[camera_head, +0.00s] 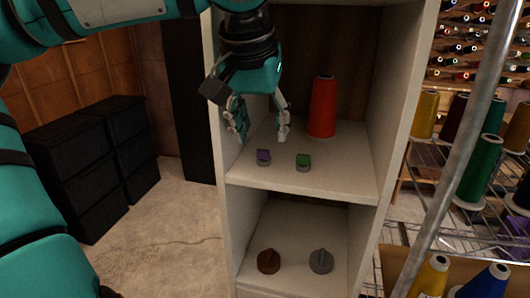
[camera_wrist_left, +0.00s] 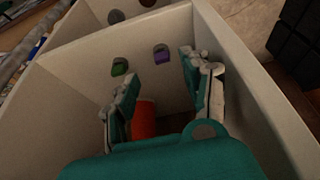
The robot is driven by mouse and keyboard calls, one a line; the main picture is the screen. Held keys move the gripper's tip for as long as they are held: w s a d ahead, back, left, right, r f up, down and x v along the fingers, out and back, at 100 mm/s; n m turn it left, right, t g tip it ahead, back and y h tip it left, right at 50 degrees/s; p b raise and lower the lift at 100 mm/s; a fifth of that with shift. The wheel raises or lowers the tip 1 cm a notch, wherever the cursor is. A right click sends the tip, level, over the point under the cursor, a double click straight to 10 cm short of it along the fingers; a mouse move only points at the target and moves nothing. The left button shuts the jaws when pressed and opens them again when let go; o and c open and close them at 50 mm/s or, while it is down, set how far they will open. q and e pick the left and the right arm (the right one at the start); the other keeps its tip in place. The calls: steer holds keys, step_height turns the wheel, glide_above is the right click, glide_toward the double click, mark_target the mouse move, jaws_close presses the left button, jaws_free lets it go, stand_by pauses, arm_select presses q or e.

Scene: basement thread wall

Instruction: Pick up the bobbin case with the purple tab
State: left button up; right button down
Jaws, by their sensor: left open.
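The bobbin case with the purple tab (camera_head: 263,157) sits on the upper shelf of the white cabinet, near its front left. It also shows in the left wrist view (camera_wrist_left: 161,54), beyond the fingertips. A similar bobbin case with a green tab (camera_head: 303,162) stands to its right. My left gripper (camera_head: 262,137) is open and empty, pointing down above the shelf, with its fingers above and behind the purple-tabbed case and apart from it. In the left wrist view the open fingers (camera_wrist_left: 158,90) frame the shelf. My right gripper is not in view.
A red thread cone (camera_head: 322,108) stands on the same shelf, behind the green-tabbed case. The cabinet's side walls (camera_head: 399,105) flank the shelf. A brown disc (camera_head: 268,261) and a grey one (camera_head: 321,261) lie on the lower shelf. A metal pole (camera_head: 462,150) and thread rack stand at right.

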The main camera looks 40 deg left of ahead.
mark_target(263, 150)
arm_select(q)
steer(key=shift+w+a+f+p, duration=0.15)
steer(key=shift+f+p, duration=0.15)
steer(key=shift+f, duration=0.1)
steer(key=x, duration=0.2)
steer(key=p+x, duration=0.1)
steer(key=x, duration=0.1)
steer(key=shift+a+r, duration=0.1)
steer(key=shift+a, duration=0.15)
steer(key=shift+w+a+f, duration=0.1)
steer(key=shift+w+f, duration=0.15)
steer(key=shift+f, duration=0.15)
steer(key=shift+s+r, duration=0.1)
steer(key=shift+c, duration=1.4)
steer(key=c, duration=0.6)
